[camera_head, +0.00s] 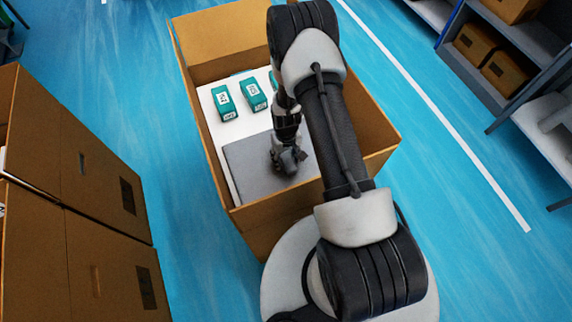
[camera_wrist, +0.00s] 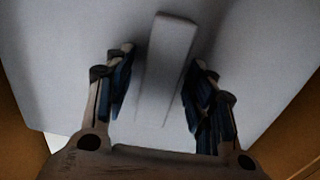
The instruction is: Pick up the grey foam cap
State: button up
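The grey foam cap (camera_head: 248,171) is a flat grey slab in the near part of an open cardboard box. In the wrist view the cap (camera_wrist: 62,60) fills most of the picture, and a raised grey ridge (camera_wrist: 166,60) stands up from its middle. My gripper (camera_head: 290,162) is low over the cap in the head view. In the wrist view my gripper (camera_wrist: 158,82) is open, with one finger on each side of the ridge. Narrow gaps show between the fingers and the ridge. My arm hides the cap's right part in the head view.
The cardboard box (camera_head: 297,212) has walls around the cap, and its far flap (camera_head: 222,35) stands up. Green packages (camera_head: 224,102) sit on a white insert (camera_head: 212,128) beyond the cap. Stacked cartons (camera_head: 105,195) stand at left, shelves (camera_head: 500,60) at right. Blue floor lies between.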

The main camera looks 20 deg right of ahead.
grip_shut()
dwell(0.4)
